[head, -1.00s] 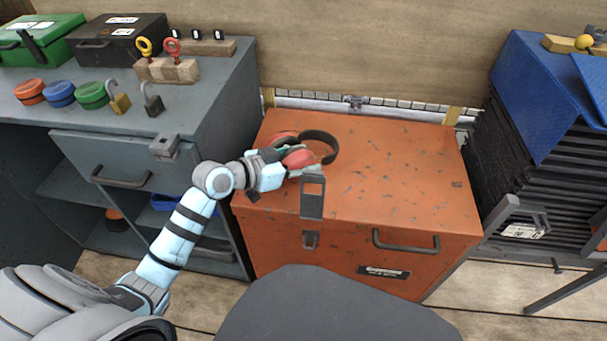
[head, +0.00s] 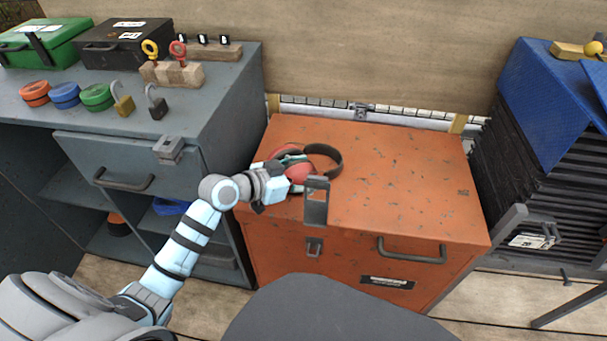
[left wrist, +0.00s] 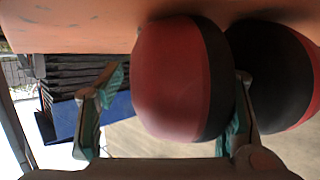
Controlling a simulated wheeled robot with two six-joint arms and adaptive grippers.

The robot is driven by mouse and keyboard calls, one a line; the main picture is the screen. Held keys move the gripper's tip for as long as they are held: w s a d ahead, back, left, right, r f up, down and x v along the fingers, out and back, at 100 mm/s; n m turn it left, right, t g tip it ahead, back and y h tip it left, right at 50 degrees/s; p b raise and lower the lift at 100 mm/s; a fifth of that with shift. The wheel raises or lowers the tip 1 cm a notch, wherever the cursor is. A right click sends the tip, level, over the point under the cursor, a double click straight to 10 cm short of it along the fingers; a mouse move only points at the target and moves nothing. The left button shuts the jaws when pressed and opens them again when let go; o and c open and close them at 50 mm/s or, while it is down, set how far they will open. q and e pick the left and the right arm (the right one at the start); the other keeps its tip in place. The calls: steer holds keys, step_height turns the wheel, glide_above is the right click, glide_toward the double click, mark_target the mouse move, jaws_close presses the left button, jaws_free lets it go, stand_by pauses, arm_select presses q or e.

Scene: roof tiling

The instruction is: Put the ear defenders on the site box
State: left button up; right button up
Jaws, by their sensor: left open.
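The ear defenders, with red cups and a black headband (head: 327,157), lie on the top of the orange site box (head: 400,180), toward its left side. My left gripper (head: 291,172) is at the cups, open. In the left wrist view its two fingers (left wrist: 165,115) stand either side of one red cup (left wrist: 170,80), with a gap showing on the left; the second cup (left wrist: 275,75) is beyond the right finger. The cups appear against the orange surface in that view. The gripper partly hides the cups in the head view. My right gripper is not in view.
A grey workbench (head: 215,100) stands to the left, with padlocks, coloured round tins, a green case (head: 45,42) and a black case (head: 122,43). A blue-covered black stack (head: 545,130) stands to the right. Much of the box top is clear.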

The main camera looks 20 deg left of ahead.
arm_select(q)
steer(key=shift+r, duration=0.25)
steer(key=p+v, duration=0.4)
steer(key=v, duration=0.8)
steer(key=shift+p, duration=0.35)
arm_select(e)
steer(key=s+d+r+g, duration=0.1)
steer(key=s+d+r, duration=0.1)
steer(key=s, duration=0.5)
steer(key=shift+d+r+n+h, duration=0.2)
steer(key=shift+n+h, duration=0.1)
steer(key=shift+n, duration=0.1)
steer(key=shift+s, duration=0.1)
